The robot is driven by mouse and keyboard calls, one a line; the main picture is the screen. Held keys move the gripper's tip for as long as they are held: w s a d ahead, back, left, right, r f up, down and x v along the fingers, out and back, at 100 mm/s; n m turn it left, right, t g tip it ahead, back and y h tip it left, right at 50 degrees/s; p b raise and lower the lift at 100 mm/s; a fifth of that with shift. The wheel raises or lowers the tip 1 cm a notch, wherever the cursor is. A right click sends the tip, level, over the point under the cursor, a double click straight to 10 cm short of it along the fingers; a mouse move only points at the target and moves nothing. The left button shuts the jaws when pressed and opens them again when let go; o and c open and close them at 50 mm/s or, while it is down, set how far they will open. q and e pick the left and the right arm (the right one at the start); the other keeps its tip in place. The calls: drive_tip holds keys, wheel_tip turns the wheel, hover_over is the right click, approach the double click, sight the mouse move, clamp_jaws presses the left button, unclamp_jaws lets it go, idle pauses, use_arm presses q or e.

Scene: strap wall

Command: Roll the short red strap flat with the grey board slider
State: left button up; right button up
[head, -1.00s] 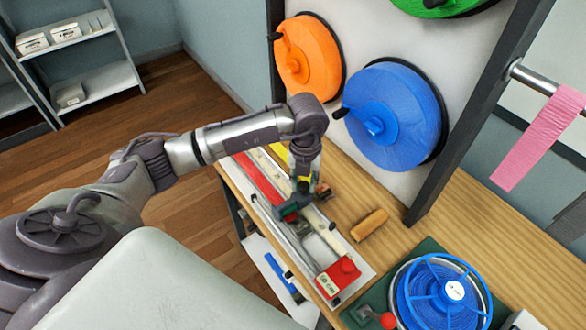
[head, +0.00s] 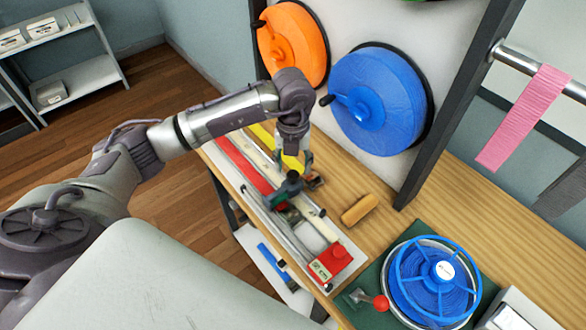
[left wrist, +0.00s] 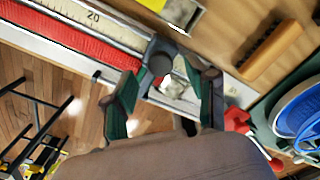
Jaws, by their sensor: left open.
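The red strap (head: 247,166) lies lengthwise in the long board on the bench. In the left wrist view the strap (left wrist: 75,46) comes in from the left, beside a white scale. The slider's dark round knob (head: 293,176) stands over the board near the strap's nearer end. That end is partly hidden. My left gripper (head: 294,163) is open, pointing down just above the slider. In the left wrist view the grey knob (left wrist: 161,62) shows between the spread green-padded fingers (left wrist: 168,85). I cannot tell if they touch it. My right gripper is out of view.
A red box (head: 332,260) sits at the board's near end. A wooden block (head: 360,208) lies beside the board. A blue reel (head: 437,277) stands on a green mat at the right. Orange (head: 291,45) and blue (head: 377,100) spools hang behind the arm.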

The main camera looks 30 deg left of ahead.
use_arm(q)
wheel_tip(320, 180, up, 9)
idle(0.3)
idle(0.4)
